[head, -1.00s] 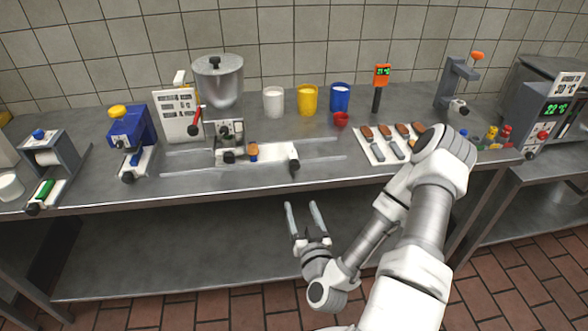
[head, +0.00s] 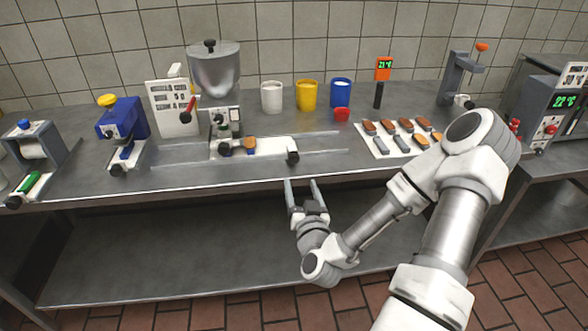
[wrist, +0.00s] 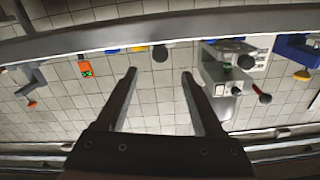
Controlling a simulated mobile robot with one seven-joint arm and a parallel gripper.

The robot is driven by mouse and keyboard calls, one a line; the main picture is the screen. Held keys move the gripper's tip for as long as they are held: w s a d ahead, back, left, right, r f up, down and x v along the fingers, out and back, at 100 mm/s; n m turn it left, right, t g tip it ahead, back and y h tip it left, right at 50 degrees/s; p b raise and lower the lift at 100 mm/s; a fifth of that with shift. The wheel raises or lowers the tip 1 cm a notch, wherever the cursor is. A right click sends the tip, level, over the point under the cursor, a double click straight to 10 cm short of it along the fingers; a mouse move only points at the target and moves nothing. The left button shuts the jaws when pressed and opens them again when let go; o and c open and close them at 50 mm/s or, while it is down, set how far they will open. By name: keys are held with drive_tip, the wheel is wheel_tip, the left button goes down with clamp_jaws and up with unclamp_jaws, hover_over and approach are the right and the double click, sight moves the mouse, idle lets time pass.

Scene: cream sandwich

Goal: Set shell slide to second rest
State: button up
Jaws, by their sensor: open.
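The shell slide is a white plate (head: 274,147) with a black knob (head: 292,157) at its right front. It lies on the counter between pale rails, its left end at the foot of the filling machine (head: 226,128). A small brown shell (head: 249,143) stands near its left end. My gripper (head: 301,182) is open and empty, fingers pointing up toward the counter's front edge, just in front of and below the knob. The fingers also show apart in the wrist view (wrist: 160,75). The rest marks cannot be made out.
The counter's front edge (head: 230,184) lies close to my fingertips. A red-handled lever (head: 188,110) stands left of the filling machine. White, yellow (head: 307,95) and blue cups stand behind the slide. A tray of shells (head: 376,145) lies right.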

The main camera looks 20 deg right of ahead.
sight(294, 161)
drive_tip(key=x, duration=1.1)
drive_tip(key=shift+w+d, duration=0.1)
drive_tip(key=shift+w, duration=0.25)
clamp_jaws()
drive_tip(key=shift+f, duration=0.1)
idle(0.7)
